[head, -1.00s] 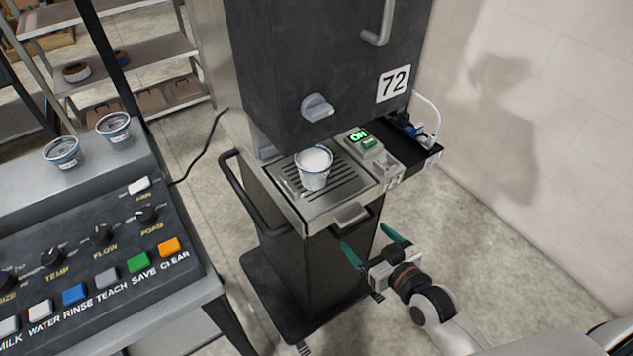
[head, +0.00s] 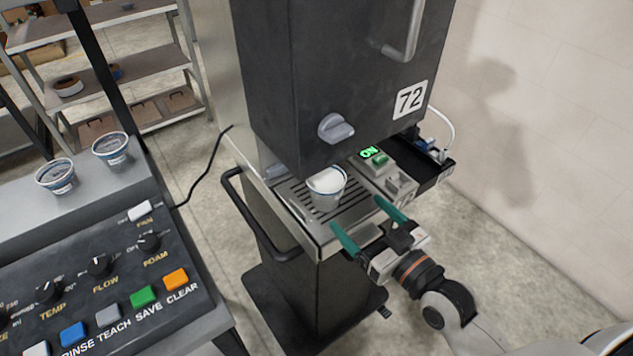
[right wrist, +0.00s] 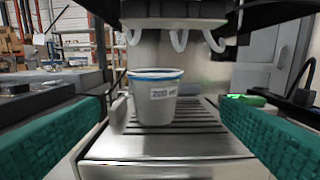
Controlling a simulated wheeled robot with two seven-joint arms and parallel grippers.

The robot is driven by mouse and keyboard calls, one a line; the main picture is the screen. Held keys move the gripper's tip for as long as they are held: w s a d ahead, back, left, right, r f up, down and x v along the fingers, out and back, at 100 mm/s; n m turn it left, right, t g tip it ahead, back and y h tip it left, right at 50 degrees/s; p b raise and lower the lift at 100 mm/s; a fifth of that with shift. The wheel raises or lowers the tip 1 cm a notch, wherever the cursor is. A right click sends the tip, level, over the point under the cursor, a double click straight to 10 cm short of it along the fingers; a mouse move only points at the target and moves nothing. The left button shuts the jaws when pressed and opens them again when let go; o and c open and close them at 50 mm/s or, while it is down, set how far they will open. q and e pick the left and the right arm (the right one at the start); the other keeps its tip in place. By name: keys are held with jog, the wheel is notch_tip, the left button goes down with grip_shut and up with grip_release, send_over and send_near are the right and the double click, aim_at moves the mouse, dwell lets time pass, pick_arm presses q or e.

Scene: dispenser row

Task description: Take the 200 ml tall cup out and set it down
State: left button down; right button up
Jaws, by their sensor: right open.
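The 200 ml cup (head: 327,188) stands upright on the slatted drip tray (head: 300,198) of the dispenser, white inside with a blue rim. My left gripper is not in view.
The dispenser body (head: 335,75), marked 72, overhangs the tray, with a grey knob (head: 335,127). A lit ON switch (head: 373,153) sits right of the cup. Open floor lies at right.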

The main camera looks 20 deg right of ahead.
aim_at(338, 192)
jog(key=shift+w+a+r, duration=0.2)
jog(key=shift+w+a, duration=0.05)
jog(key=shift+w, duration=0.25)
jog(key=shift+w+a+r, duration=0.15)
jog(key=shift+w+a, duration=0.05)
jog(key=shift+w, duration=0.25)
jog(key=p+x, duration=0.1)
jog(key=x, duration=0.3)
jog(key=shift+w+a+r, duration=0.15)
jog(key=shift+w, duration=0.1)
jog(key=p+x, duration=0.1)
jog(key=x, duration=0.2)
jog(key=p+x, duration=0.1)
jog(key=x, duration=0.2)
jog(key=shift+s+a+f, duration=0.1)
jog(key=shift+a+f, duration=0.05)
jog(key=shift+f, duration=0.1)
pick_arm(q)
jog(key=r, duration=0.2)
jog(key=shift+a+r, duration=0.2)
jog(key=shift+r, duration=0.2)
pick_arm(e)
jog(key=c, duration=1.2)
jog(key=shift+r, duration=0.15)
